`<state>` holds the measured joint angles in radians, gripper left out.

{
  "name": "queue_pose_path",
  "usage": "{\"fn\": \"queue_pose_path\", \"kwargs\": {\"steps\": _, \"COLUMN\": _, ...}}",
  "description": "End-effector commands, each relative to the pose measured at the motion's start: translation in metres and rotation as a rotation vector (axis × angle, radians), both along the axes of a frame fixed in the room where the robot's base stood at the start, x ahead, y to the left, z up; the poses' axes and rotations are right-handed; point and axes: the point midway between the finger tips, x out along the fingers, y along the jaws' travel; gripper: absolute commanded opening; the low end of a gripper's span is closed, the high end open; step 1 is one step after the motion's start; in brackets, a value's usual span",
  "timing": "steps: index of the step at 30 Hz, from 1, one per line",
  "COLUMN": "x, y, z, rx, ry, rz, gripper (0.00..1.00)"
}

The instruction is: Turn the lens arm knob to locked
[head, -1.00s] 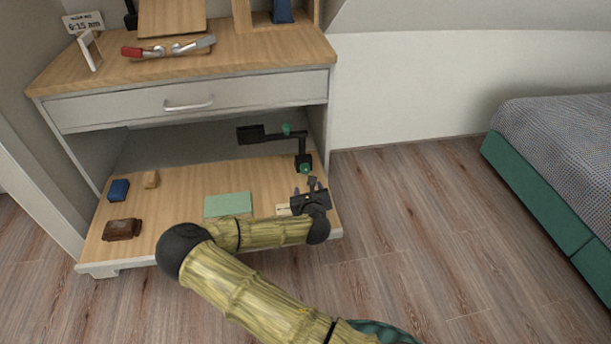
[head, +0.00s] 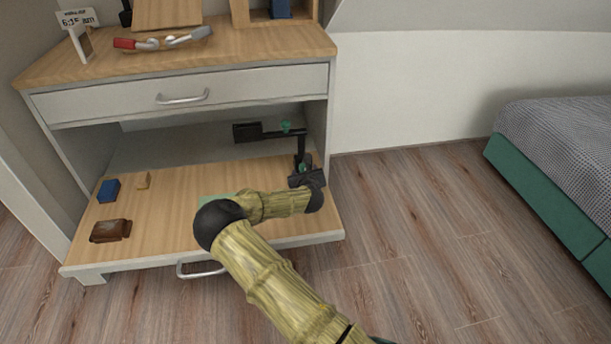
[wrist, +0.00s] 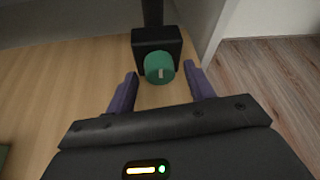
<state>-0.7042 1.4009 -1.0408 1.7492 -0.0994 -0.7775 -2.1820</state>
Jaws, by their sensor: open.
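The lens arm (head: 301,146) is a black post with a horizontal arm, standing at the right of the wooden shelf. A green knob (head: 287,127) sits on its upper arm. Another green knob (wrist: 159,67), round with a pale mark, is on the front of the black base block (wrist: 155,42) in the wrist view. My gripper (wrist: 162,88) is open, its purple fingers either side of the lower knob and just short of it or level with it; contact cannot be told. In the head view my gripper (head: 305,175) largely hides the base and lower knob.
A blue block (head: 108,190), a small wooden piece (head: 143,181) and a brown item (head: 110,231) lie on the shelf's left. A green pad (head: 215,197) is partly behind my arm. The drawer (head: 240,88) overhangs the shelf, and a side panel (wrist: 203,30) stands close right of the knob.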

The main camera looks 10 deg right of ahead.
Motion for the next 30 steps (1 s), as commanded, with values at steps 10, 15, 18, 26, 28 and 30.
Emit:
{"fn": "queue_pose_path", "kwargs": {"steps": 10, "x": -0.0001, "y": -0.0001, "z": 0.0004, "rx": 0.0, "ry": 0.0, "rz": 0.0, "gripper": 0.26}}
{"fn": "queue_pose_path", "kwargs": {"steps": 15, "x": -0.0002, "y": -0.0003, "z": 0.0002, "rx": 0.001, "ry": 0.0, "rz": 0.0, "gripper": 0.09}}
{"fn": "queue_pose_path", "kwargs": {"steps": 18, "x": -0.0001, "y": -0.0005, "z": 0.0006, "rx": 0.004, "ry": 0.0, "rz": -0.001, "gripper": 0.09}}
{"fn": "queue_pose_path", "kwargs": {"steps": 26, "x": -0.0005, "y": -0.0005, "z": 0.0029, "rx": 0.062, "ry": 0.001, "rz": -0.001, "gripper": 0.09}}
{"fn": "queue_pose_path", "kwargs": {"steps": 28, "x": -0.0006, "y": -0.0005, "z": 0.0034, "rx": 0.093, "ry": 0.001, "rz": -0.001, "gripper": 0.09}}
{"fn": "queue_pose_path", "kwargs": {"steps": 30, "x": -0.0007, "y": -0.0006, "z": 0.0041, "rx": 0.133, "ry": 0.002, "rz": 0.0, "gripper": 0.09}}
